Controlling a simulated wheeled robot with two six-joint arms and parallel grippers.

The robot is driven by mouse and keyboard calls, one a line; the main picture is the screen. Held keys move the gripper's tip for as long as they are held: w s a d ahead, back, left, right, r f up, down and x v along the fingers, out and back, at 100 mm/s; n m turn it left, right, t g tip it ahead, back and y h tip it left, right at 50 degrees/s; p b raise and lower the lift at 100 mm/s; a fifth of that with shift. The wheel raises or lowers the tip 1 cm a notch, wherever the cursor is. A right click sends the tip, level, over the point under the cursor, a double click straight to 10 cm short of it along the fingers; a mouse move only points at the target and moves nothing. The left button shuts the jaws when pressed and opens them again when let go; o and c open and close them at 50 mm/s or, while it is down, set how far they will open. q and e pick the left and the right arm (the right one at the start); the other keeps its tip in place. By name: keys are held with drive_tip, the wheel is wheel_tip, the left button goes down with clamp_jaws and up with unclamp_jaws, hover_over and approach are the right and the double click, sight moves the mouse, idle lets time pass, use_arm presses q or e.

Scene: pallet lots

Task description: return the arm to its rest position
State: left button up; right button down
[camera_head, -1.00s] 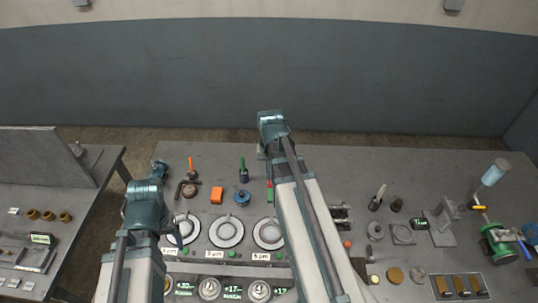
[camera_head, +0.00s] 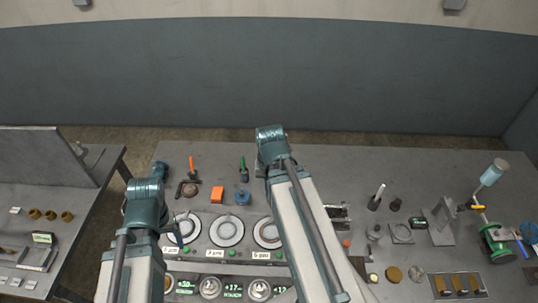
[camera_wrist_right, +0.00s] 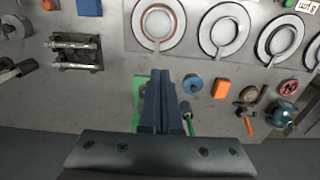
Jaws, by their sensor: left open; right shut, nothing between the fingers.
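My right arm rises through the middle of the head view, its teal joint (camera_head: 271,145) over the back of the bench. My right gripper (camera_wrist_right: 160,78) shows in the right wrist view, fingers together and empty, pointing at the bench top. A green item (camera_wrist_right: 124,120) is partly hidden behind it. My left gripper (camera_head: 179,232) shows small and dark beside my left arm, near the leftmost round dial. It is open, and I see nothing held in it. My right gripper is mostly hidden by its own arm in the head view.
A side table (camera_head: 75,205) stands left. A blue-grey wall (camera_head: 400,80) is behind. The bench's back strip is mostly clear.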

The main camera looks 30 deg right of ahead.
drive_tip(key=shift+w+d, duration=0.1)
drive_tip(key=shift+w, duration=0.05)
drive_tip(key=s+a+f+n+b, duration=0.1)
drive_tip(key=a+f+n+b, duration=0.4)
drive_tip(key=a, duration=0.6)
drive_tip(key=s+a+f+n+h+b, duration=0.1)
drive_tip(key=a+f+n+b, duration=0.4)
drive_tip(key=a, duration=0.5)
drive_tip(key=shift+a+f+b, duration=0.4)
drive_tip(key=shift+b, duration=0.05)
drive_tip(key=shift+s, duration=0.1)
idle(0.5)
